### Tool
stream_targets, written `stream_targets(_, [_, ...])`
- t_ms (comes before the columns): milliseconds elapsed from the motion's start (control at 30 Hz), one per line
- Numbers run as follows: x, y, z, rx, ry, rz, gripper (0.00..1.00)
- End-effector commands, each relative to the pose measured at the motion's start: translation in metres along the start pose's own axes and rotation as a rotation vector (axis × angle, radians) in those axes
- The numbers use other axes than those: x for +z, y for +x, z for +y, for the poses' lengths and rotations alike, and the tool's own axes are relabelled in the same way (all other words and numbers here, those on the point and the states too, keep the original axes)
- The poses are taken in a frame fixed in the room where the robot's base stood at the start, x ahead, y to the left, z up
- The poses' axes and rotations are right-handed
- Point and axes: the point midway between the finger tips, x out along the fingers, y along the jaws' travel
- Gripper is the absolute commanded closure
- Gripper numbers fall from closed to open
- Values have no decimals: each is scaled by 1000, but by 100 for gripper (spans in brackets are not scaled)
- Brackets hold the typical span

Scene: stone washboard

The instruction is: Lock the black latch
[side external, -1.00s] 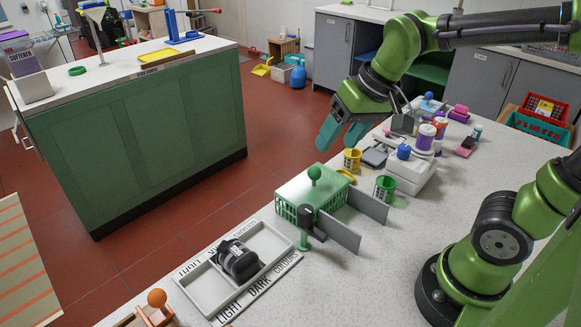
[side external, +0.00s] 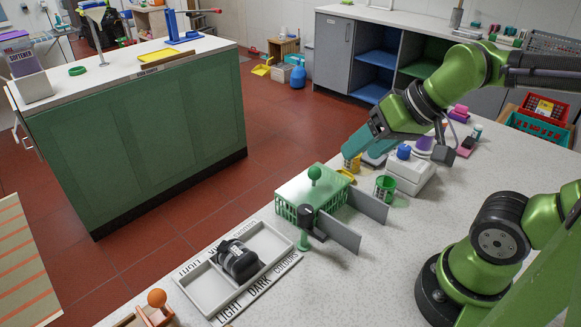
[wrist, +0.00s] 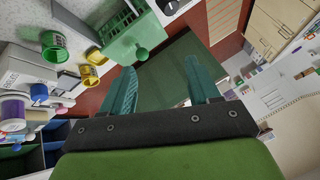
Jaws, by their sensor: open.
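The black latch (side external: 306,216) sits on a green post (side external: 304,241) at the front corner of the green basket box (side external: 296,195), which has a green lid with a round knob (side external: 314,173). Whether the latch touches the box is too small to tell. My gripper (side external: 356,146) is behind and to the right of the box, above the counter and apart from the latch. In the wrist view its two teal fingers (wrist: 161,78) are spread with nothing between them. The green box (wrist: 125,30) shows at the top there; I cannot make out the latch clearly.
Two grey panels (side external: 340,233) stand right of the box. A green cup (side external: 385,188), yellow cup (side external: 352,165) and white dispenser (side external: 410,173) are close behind. A white tray (side external: 210,287) holding a black bundle (side external: 238,261) lies in front.

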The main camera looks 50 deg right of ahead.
Motion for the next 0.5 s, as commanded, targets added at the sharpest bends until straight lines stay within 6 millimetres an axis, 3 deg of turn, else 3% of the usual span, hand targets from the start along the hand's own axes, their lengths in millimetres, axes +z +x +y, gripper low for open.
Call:
stream_targets(67, [-7,9,1,17,29,-44,39])
stream_targets(167, [-19,21,-1,49,221,-146,39])
stream_targets(333, [-39,40,-7,181,814,-343,39])
stream_targets(500, [-50,41,-17,316,1270,-432,39])
